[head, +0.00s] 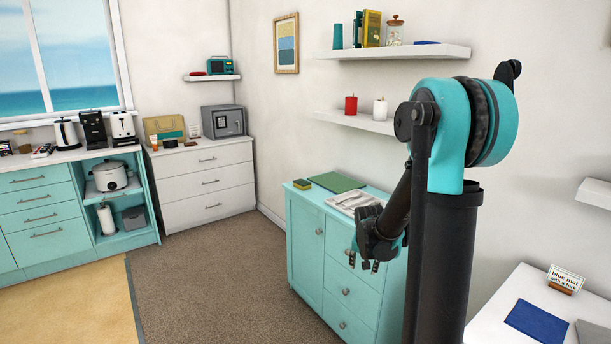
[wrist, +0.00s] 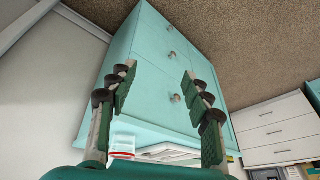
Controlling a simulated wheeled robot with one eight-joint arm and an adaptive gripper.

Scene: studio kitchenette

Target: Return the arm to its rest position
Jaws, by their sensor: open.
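My arm is folded beside my column on the right of the head view. My gripper (head: 369,266) hangs low in front of the teal cabinet (head: 305,240), with its fingers pointing down. In the wrist view my gripper (wrist: 160,90) shows two green-padded fingers spread wide apart, with nothing between them. The teal cabinet (wrist: 150,75) appears beyond the fingers, tilted in that view. I cannot tell how far the fingers are from its front.
On the teal cabinet lie a green mat (head: 337,182), a small yellow-topped item (head: 302,184) and a pale tray (head: 352,200). A white table (head: 500,300) with a blue mat (head: 537,320) stands at right. Wall shelves (head: 395,52) hang above. Open carpet (head: 220,280) lies to the left.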

